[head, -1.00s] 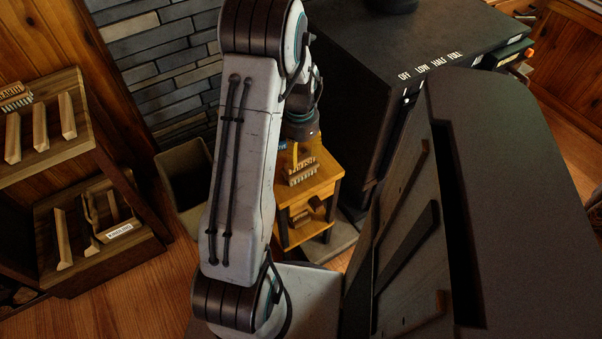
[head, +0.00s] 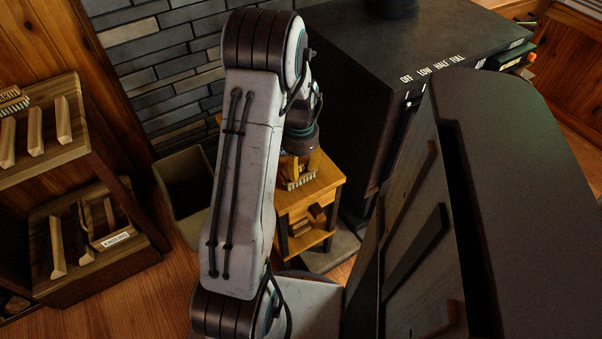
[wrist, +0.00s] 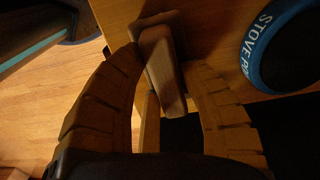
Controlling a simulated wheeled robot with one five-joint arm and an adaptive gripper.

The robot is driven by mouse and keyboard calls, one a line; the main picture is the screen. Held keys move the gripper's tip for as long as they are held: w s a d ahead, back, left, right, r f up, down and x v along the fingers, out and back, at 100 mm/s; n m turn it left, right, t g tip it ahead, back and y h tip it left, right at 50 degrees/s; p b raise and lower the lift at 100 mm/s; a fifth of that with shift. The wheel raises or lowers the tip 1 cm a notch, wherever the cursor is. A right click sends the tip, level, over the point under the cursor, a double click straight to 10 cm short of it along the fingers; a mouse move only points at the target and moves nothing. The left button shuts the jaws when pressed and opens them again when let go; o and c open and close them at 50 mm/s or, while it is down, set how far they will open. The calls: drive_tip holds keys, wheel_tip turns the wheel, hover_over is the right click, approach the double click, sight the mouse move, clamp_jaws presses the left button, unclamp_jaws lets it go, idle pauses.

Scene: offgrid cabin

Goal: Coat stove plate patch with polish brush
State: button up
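A wooden brush handle (wrist: 162,62) lies between the fingertips of my gripper (wrist: 163,60) in the wrist view. The fingers lie close on both sides of it; whether they press on it is unclear. In the head view my gripper (head: 301,160) is over the small wooden stand (head: 327,183), with the brush's pale bristles (head: 300,183) showing below it. A dark round tin with a blue rim, lettered "STOVE PO…" (wrist: 246,62), is at the right in the wrist view. The black stove (head: 345,85) is behind the stand; I cannot make out a plate patch.
A large dark panelled body (head: 520,180) fills the right, close to my arm. A wooden shelf (head: 75,160) with wooden pieces and a "KINDLING" holder (head: 115,238) is at left. A bin (head: 185,180) stands between shelf and arm.

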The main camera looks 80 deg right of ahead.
clamp_jaws()
drive_tip(key=shift+r, duration=0.15)
drive_tip(key=shift+r+p, duration=2.3)
drive_tip(key=shift+r, duration=0.6)
